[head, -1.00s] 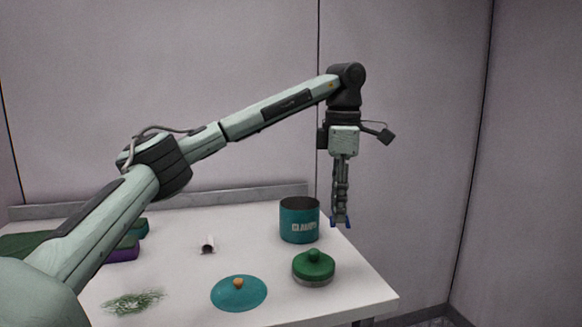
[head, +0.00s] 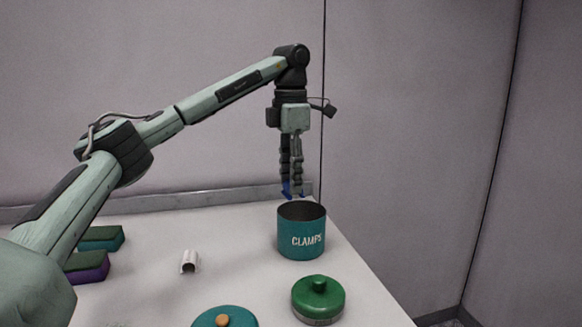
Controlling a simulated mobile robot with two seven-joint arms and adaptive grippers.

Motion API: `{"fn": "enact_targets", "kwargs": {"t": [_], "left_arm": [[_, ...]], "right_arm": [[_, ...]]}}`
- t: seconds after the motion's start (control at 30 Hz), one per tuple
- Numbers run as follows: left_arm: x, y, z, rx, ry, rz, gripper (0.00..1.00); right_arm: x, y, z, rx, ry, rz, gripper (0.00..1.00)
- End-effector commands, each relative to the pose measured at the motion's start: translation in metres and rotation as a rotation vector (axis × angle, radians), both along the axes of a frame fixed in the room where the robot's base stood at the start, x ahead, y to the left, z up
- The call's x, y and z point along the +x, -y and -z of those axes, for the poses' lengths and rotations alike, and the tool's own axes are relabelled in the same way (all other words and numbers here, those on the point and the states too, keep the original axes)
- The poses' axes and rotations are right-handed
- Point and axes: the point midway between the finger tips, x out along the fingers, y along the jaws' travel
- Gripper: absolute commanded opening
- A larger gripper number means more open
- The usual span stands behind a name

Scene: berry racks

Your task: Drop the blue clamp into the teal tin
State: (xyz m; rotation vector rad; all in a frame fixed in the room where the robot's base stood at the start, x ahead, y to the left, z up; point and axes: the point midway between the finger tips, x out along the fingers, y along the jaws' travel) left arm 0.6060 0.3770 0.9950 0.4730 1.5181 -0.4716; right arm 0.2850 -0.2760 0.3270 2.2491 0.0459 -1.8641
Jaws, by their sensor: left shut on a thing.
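The teal tin (head: 301,238), marked "CLAMPS", stands open and upright near the right edge of the white table in the head view. My left gripper (head: 291,188) points straight down just above the tin's far rim, slightly left of its centre in the picture. It is shut on the blue clamp (head: 286,189), of which only a small blue part shows at the fingertips. The clamp appears above the tin opening or just behind it; I cannot tell which. My right gripper is not in view.
A teal lid with an orange knob (head: 224,319) lies at the front. A green-lidded container (head: 318,299) stands in front of the tin. A small white curved piece (head: 190,262) lies left of the tin.

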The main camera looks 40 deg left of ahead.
Motion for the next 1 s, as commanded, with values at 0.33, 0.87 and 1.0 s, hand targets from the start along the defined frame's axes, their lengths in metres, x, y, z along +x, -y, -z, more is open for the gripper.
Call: {"fn": "enact_targets", "kwargs": {"t": [0.33, 0.87, 1.0], "left_arm": [[0.0, 0.0, 0.035, 0.001, -0.001, 0.0, 0.25], [0.0, 0.0, 0.039, 0.0, 0.0, 0.001, 0.58], [0.0, 0.0, 0.039, 0.0, 0.0, 0.001, 0.63]], "right_arm": [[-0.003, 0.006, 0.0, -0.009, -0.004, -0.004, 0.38], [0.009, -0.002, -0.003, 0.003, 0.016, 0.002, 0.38], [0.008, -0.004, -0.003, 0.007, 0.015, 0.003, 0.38]]}}
